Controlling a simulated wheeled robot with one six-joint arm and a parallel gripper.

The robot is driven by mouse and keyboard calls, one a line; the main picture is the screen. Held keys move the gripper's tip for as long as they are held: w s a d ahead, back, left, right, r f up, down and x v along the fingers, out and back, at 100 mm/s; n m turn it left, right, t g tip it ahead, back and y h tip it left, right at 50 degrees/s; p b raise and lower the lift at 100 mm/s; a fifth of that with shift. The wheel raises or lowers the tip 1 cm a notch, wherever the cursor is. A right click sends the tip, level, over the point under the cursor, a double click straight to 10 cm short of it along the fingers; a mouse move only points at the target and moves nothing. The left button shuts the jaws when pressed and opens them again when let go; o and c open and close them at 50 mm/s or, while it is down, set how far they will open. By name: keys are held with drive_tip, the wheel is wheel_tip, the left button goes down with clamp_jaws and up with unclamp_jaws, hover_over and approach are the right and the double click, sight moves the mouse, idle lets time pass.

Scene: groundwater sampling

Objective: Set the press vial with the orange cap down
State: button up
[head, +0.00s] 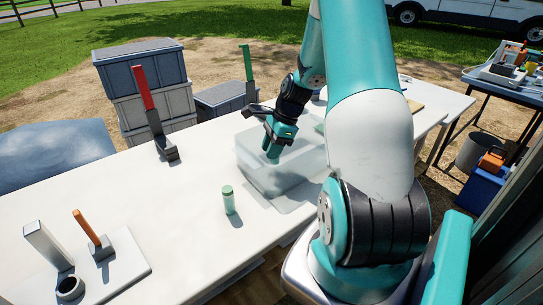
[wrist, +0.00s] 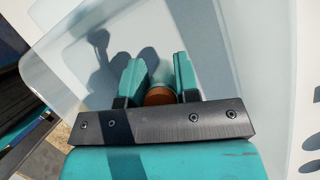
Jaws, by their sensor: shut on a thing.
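My gripper (head: 272,152) is shut on the vial with the orange cap. The cap (wrist: 159,96) shows between the two teal fingers in the wrist view. The bin's pale wall also shows around the fingers in the wrist view (wrist: 60,72). I cannot tell whether the vial touches the bin's floor.
A vial with a green cap (head: 229,200) stands on the table (head: 180,205) in front of the bin. A red-handled tool (head: 154,112), a green-handled tool (head: 247,72) and an orange-handled tool (head: 92,235) stand upright. Grey crates (head: 150,85) are behind the table. The table's middle left is clear.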

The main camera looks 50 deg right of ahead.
drive_tip(key=shift+f, duration=1.2)
drive_tip(key=shift+f, duration=0.15)
drive_tip(key=o, duration=0.9)
